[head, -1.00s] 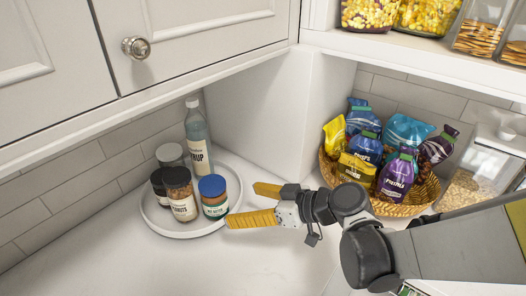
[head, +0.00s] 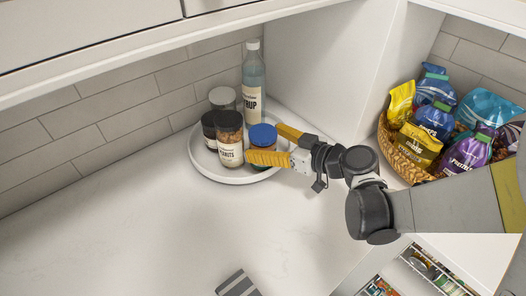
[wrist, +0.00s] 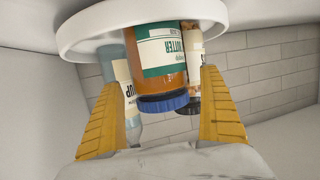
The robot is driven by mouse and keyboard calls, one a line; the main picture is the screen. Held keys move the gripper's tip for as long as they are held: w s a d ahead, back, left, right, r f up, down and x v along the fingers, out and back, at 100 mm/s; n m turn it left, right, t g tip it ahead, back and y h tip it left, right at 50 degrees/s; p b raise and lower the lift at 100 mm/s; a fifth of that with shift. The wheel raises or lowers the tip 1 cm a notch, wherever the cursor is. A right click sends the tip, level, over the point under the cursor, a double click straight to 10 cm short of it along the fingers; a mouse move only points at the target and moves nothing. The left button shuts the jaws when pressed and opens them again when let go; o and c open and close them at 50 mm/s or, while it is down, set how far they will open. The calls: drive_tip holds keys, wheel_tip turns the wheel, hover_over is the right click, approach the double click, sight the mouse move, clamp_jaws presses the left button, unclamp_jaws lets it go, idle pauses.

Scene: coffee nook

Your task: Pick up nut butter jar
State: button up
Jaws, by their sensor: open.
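The nut butter jar (head: 262,153), with a blue lid, stands upright on a round white tray (head: 222,178). My gripper (head: 264,143) is open, with one yellow finger in front of the jar and the other behind its right side. In the wrist view, which shows things upside down, the jar (wrist: 161,62) with its green and white label sits between the two spread fingers of my gripper (wrist: 162,80). Gaps show on both sides of it there. The near finger hides part of the jar in the head view.
A nuts jar (head: 230,140) stands close left of the nut butter jar. A dark-lidded jar (head: 209,130), a grey-lidded jar (head: 222,98) and a syrup bottle (head: 253,80) share the tray. A basket (head: 407,163) of snack bags stands right. Counter at front left is clear.

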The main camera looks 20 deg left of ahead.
drive_tip(key=shift+w+a+f, duration=0.15)
drive_tip(key=shift+w+a, duration=0.05)
drive_tip(key=shift+a, duration=0.35)
drive_tip(key=c, duration=1.5)
